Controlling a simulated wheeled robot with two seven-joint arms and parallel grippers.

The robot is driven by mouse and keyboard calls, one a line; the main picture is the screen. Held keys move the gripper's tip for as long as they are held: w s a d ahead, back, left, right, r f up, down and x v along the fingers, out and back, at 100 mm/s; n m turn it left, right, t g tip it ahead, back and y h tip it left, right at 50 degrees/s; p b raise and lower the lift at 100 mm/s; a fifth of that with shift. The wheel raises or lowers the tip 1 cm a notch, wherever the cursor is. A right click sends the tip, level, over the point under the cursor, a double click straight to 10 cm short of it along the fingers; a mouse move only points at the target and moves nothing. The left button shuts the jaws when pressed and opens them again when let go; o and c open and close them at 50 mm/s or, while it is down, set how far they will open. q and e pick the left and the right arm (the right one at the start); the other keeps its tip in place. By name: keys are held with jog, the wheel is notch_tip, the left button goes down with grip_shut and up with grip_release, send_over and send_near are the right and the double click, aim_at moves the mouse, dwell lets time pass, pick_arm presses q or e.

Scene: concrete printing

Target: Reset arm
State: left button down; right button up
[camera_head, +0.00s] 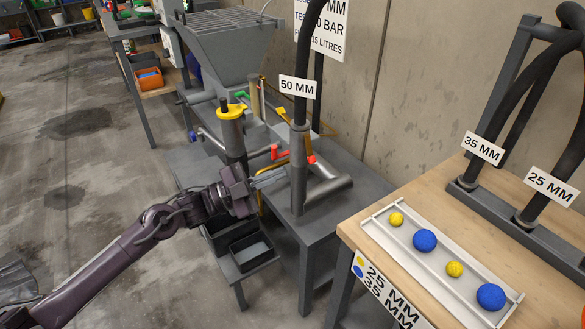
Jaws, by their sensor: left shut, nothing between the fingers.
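My left arm comes in from the lower left. Its gripper (268,179) is shut and empty, pointing right at the grey vertical pipe (298,170) under the "50 MM" label (299,87). The fingertips are close to the pipe; I cannot tell whether they touch it. The yellow-capped cylinder (231,112) stands just behind the gripper. My right gripper does not show.
A wooden table (375,262) at the right holds a white tray (462,291) with yellow and blue balls. Black hoses labelled "35 MM" (483,150) and "25 MM" (551,186) stand behind it. A grey hopper (220,50) stands at the back. Open concrete floor (80,150) lies left.

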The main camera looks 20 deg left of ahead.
pick_arm(q)
jog(key=shift+s+a+f, duration=0.1)
jog(key=shift+s+a, duration=0.1)
jog(key=shift+a, duration=0.1)
